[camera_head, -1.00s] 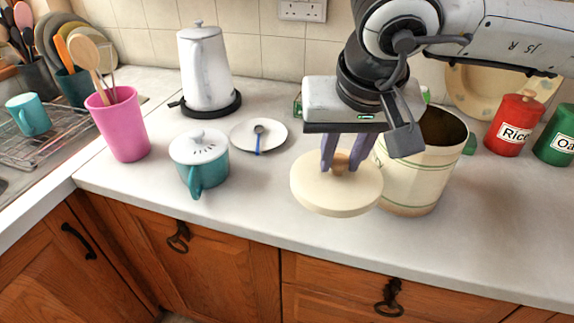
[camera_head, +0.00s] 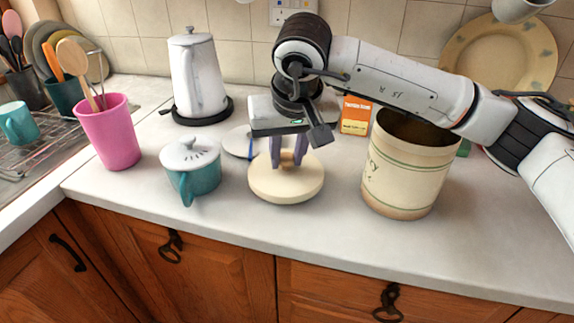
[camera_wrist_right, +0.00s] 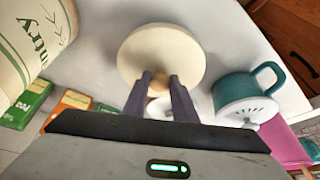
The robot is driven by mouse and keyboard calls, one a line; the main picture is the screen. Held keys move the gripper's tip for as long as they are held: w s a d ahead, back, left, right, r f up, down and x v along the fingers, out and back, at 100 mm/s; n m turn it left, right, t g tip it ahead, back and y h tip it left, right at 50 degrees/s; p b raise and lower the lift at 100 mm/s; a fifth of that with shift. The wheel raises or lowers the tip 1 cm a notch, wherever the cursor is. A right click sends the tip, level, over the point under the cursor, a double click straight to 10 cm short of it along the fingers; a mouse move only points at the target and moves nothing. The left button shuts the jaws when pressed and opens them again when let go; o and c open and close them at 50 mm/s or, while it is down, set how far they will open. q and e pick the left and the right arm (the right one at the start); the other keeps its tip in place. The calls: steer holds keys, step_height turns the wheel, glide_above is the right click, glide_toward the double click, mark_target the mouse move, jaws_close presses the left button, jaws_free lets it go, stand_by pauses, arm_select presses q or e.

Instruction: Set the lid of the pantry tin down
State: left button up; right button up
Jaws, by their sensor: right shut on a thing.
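The pantry tin's lid (camera_head: 287,188) is a round cream disc with a small wooden knob. My right gripper (camera_head: 288,160) is shut on the knob and holds the lid level, at or just above the counter; I cannot tell whether it touches. The lid also shows in the right wrist view (camera_wrist_right: 165,48), with my right gripper's fingers (camera_wrist_right: 160,88) on either side of the knob. The cream pantry tin (camera_head: 408,170) with green bands stands open to the right of the lid, and it shows at the left in the right wrist view (camera_wrist_right: 25,50). My left gripper is not in view.
A teal lidded pot (camera_head: 200,178) stands close left of the lid. Behind are a saucer (camera_head: 233,143) with a spoon, a white kettle (camera_head: 198,80) and an orange packet (camera_head: 355,115). A pink utensil pot (camera_head: 110,138) stands further left. The counter's front strip is clear.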

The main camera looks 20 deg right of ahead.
steer(key=shift+f, duration=1.3)
steer(key=shift+f, duration=0.2)
steer(key=o, duration=1)
steer(key=shift+o, duration=0.2)
steer(key=shift+r, duration=0.45)
steer(key=v, duration=1.1)
steer(key=shift+s+r, duration=0.15)
steer(key=shift+r, duration=0.1)
